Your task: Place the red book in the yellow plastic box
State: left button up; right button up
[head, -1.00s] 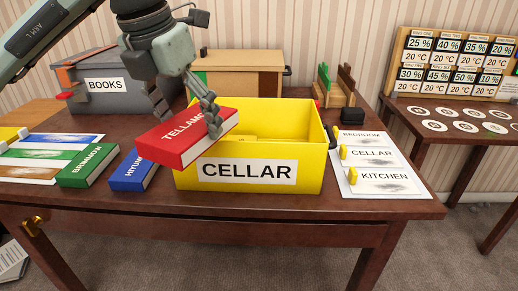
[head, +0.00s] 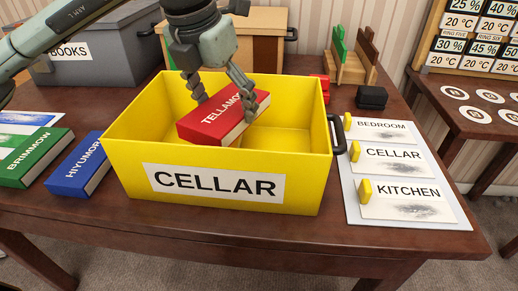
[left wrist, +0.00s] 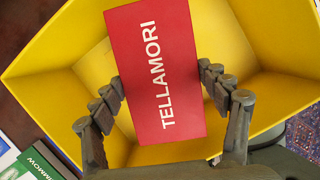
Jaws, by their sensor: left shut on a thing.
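The red book (head: 222,120), marked TELLAMORI, is held by my left gripper (head: 222,92), whose fingers close on its two long sides. In the head view the book is tilted and is within the opening of the yellow plastic box (head: 130,150), labelled CELLAR. The box's front wall hides part of the space under the book, so I cannot tell whether it touches the floor. In the left wrist view the red book (left wrist: 155,72) shows between the fingers, with the yellow box (left wrist: 55,60) around and below it. My right gripper is not in view.
A blue book (head: 78,168) and a green book (head: 32,158) lie left of the box. A grey BOOKS box (head: 100,55) stands behind left. A white card board (head: 405,200) with yellow markers lies to the right, beside the box's black handle (head: 338,134).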

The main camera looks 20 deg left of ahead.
pick_arm(q)
jog(key=d+f, duration=0.1)
jog(key=d, duration=0.2)
jog(key=w+d+f, duration=0.1)
jog(key=d+f, duration=0.1)
jog(key=w+d+f+p, duration=0.1)
jog(key=d+f, duration=0.1)
jog(key=d, duration=0.1)
jog(key=shift+w+d, duration=0.2)
jog(key=shift+d, duration=0.1)
notch_tip(320, 180, down, 4)
jog(key=shift+r, duration=0.1)
jog(key=shift+f, duration=0.2)
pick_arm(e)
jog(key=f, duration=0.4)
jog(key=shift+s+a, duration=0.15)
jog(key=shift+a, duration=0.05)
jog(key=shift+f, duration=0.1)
pick_arm(q)
jog(key=o, duration=0.9)
jog(key=shift+f, duration=0.1)
jog(key=o, duration=0.5)
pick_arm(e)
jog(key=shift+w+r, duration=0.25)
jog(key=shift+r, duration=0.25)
